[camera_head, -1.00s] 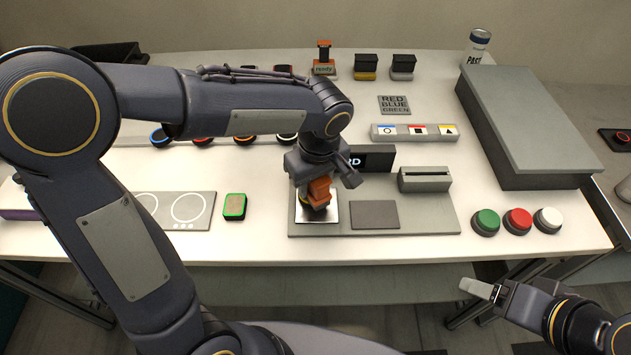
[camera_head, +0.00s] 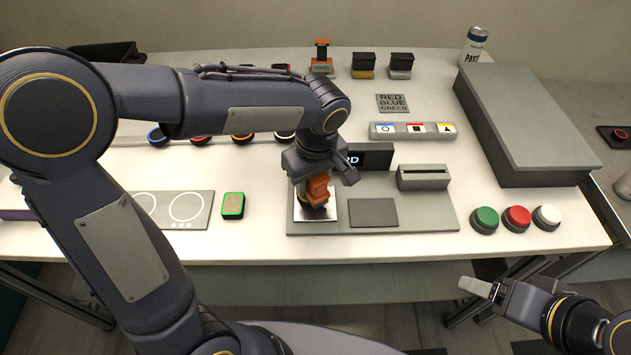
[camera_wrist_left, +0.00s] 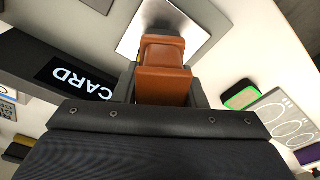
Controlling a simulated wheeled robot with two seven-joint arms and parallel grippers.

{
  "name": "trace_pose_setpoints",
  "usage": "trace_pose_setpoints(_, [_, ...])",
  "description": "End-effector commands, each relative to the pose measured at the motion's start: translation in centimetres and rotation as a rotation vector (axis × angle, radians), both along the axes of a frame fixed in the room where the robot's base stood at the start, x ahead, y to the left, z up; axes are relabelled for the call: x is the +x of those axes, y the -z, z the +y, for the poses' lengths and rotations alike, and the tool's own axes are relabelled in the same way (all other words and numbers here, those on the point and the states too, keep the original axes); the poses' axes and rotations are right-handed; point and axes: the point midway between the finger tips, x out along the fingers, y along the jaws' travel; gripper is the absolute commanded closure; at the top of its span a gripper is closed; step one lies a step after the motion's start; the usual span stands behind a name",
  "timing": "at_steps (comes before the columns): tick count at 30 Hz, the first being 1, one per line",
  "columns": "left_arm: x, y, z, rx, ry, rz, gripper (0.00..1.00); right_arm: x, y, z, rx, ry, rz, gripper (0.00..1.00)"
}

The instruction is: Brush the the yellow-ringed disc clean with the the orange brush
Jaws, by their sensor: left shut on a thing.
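The orange brush (camera_head: 318,190) is held in my left gripper (camera_head: 318,178), low over the silver plate (camera_head: 328,213) of the grey station. It also shows in the left wrist view (camera_wrist_left: 163,85), between the fingers. A dark round shape with a little yellow (camera_wrist_left: 186,66) shows beneath the brush on the plate; this may be the yellow-ringed disc, mostly hidden. I cannot tell whether the brush touches it. My right gripper (camera_head: 480,287) is empty, off the table's front edge; its opening is unclear.
Several ringed discs (camera_head: 201,139) line the table behind my left arm. A CARD block (camera_head: 374,156) and a slotted grey block (camera_head: 423,177) stand right of the brush. Green (camera_head: 485,219), red (camera_head: 517,218) and white (camera_head: 547,217) buttons are at the right front.

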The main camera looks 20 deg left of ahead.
Motion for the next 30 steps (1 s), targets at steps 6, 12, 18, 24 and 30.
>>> trace_pose_setpoints(6, [-0.6, 0.2, -0.5, 0.004, 0.001, 0.001, 0.80, 0.0, 0.3, 0.0, 0.000, 0.000, 0.000, 0.25])
trace_pose_setpoints(12, [-1.5, 0.2, -1.4, 0.002, 0.002, 0.003, 0.80, 0.0, 0.6, 0.0, 0.000, 0.000, 0.000, 0.25])
trace_pose_setpoints(18, [-1.7, 0.2, -1.6, 0.001, 0.000, 0.004, 0.80, 0.0, 0.6, 0.0, 0.000, 0.000, 0.000, 0.25])
trace_pose_setpoints(24, [-1.0, 0.1, -0.9, 0.002, -0.002, 0.003, 0.80, 0.0, 0.5, 0.0, 0.000, 0.000, 0.000, 0.25])
trace_pose_setpoints(30, [-0.1, 0.1, 0.0, 0.003, -0.003, 0.002, 0.80, 0.0, 0.4, 0.0, 0.000, 0.000, 0.000, 0.25])
